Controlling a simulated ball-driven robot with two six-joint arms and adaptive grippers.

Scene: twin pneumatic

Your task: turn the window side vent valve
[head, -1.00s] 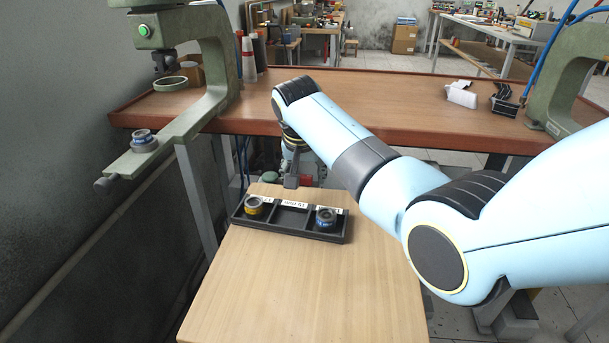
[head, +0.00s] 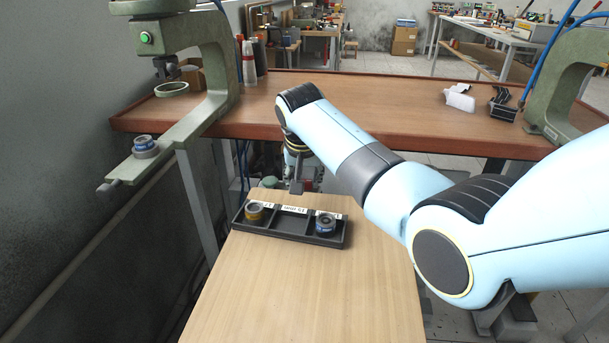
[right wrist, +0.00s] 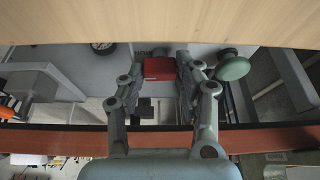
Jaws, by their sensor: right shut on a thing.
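A red block-shaped handle (right wrist: 158,68), which I take to be the vent valve's, sits under the far edge of the wooden board in the right wrist view. My right gripper (right wrist: 160,76) has its two fingers on either side of it and is shut on it. In the head view the right gripper (head: 296,186) hangs down between the board and the brown bench, and only a little red (head: 312,186) shows beside it. The valve's body and the handle's angle are mostly hidden. My left gripper is not in view.
A green round knob (right wrist: 233,68) stands close to the right of the fingers. A black tray (head: 290,237) with ring-shaped parts lies on the wooden board (head: 300,290). The brown bench (head: 400,108) with green presses stands behind; the front of the board is clear.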

